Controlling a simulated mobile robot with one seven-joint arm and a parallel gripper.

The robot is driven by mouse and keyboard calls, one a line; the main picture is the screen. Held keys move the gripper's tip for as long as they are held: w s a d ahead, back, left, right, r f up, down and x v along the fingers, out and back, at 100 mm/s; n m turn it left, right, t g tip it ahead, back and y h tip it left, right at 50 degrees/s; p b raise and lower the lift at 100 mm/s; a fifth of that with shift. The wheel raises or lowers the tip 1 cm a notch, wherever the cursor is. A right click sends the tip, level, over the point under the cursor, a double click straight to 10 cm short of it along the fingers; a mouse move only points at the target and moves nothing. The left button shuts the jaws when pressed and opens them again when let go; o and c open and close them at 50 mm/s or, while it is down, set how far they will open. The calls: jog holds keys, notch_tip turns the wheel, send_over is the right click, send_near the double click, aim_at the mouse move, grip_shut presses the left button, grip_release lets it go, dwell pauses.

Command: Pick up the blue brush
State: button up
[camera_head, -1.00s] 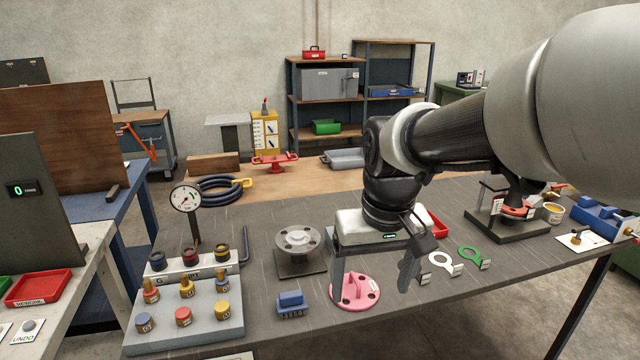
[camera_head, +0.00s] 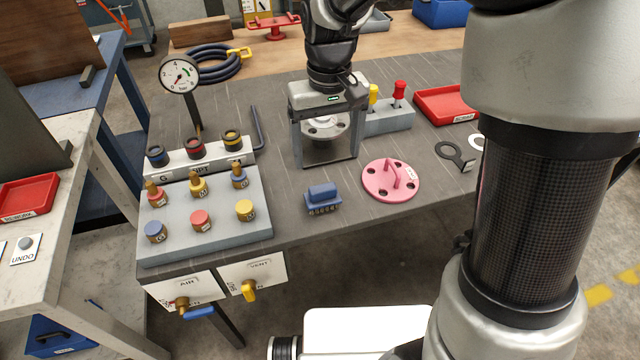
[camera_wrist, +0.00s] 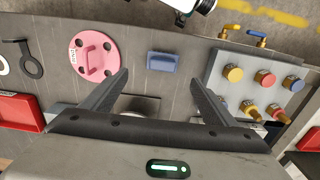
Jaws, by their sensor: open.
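The blue brush (camera_head: 322,197) lies on the dark grey table (camera_head: 235,250), bristles toward the front edge, between the grey block of fittings and a pink flanged disc. It also shows in the wrist view (camera_wrist: 163,61), just beyond and between my fingertips, apart from them. My gripper (camera_head: 327,160) is open and empty. In the head view it hangs over the flanged spool (camera_head: 326,127), behind the brush, and partly hides the spool. The fingers also show in the wrist view (camera_wrist: 160,80).
The pink disc with a handle (camera_head: 391,180) lies right of the brush. The grey block with several coloured fittings (camera_head: 200,240) stands left. A pressure gauge (camera_head: 180,75) and hex key (camera_head: 257,128) are behind. A red tray (camera_head: 447,104) is at right. The table just around the brush is clear.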

aim_at(322, 187)
notch_tip(322, 187, down, 9)
jog(key=shift+f+b, duration=0.1)
jog(key=shift+b, duration=0.45)
jog(key=shift+w+a+f+b, duration=0.1)
jog(key=shift+a+f+b, duration=0.1)
jog(key=shift+f, duration=1.15)
jog(key=shift+w+a+f+b, duration=0.1)
jog(key=shift+a+f+b, duration=0.1)
jog(key=shift+f, duration=1.15)
jog(key=c, duration=1)
notch_tip(322, 187, up, 10)
jog(key=shift+r+p, duration=0.1)
jog(key=shift+p, duration=0.65)
jog(key=shift+c, duration=0.2)
